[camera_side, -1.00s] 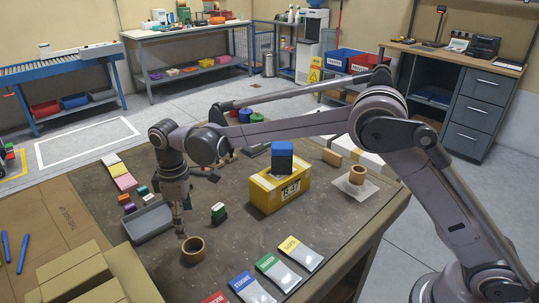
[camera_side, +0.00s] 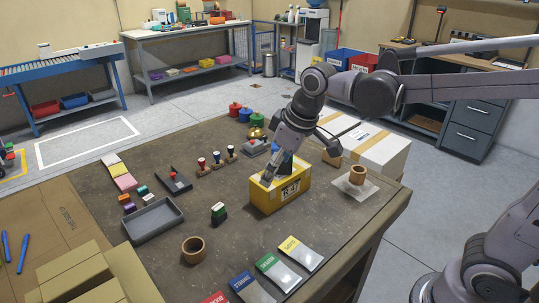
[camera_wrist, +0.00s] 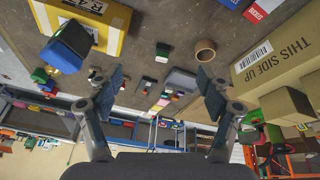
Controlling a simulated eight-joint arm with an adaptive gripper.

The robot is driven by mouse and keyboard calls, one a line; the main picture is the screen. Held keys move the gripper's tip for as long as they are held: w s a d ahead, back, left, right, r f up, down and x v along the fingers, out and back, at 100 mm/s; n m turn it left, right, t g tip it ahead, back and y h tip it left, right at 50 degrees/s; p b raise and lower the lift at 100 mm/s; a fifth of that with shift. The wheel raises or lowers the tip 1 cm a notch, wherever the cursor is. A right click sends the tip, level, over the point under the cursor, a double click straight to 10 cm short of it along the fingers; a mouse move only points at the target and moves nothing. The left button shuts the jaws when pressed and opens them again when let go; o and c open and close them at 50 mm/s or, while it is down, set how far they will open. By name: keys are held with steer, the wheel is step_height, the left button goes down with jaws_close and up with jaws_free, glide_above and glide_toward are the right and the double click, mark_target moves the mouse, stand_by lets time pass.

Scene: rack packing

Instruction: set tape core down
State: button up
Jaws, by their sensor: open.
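One brown tape core (camera_side: 193,250) stands on the dark table mat near the front left, clear of my gripper. It also shows in the wrist view (camera_wrist: 205,50), beyond the right finger. A second brown core (camera_side: 357,174) stands on a white sheet (camera_side: 342,187) at the table's right side. My gripper (camera_side: 268,181) is by the left end of the yellow R-47 box (camera_side: 282,196). In the wrist view my gripper (camera_wrist: 160,84) has its fingers wide apart with nothing between them. The blue block (camera_wrist: 66,48) is outside the left finger.
Stamps (camera_side: 217,161) stand behind. A white carton (camera_side: 368,146) is at the back right.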

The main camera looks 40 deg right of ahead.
steer(key=s+d+f+m+t, duration=0.3)
steer(key=s+d, duration=0.4)
steer(key=s, duration=0.4)
steer(key=shift+s+d+f+m+h, duration=0.3)
steer(key=shift+f+m+h, duration=0.1)
steer(key=shift+f+m, duration=0.3)
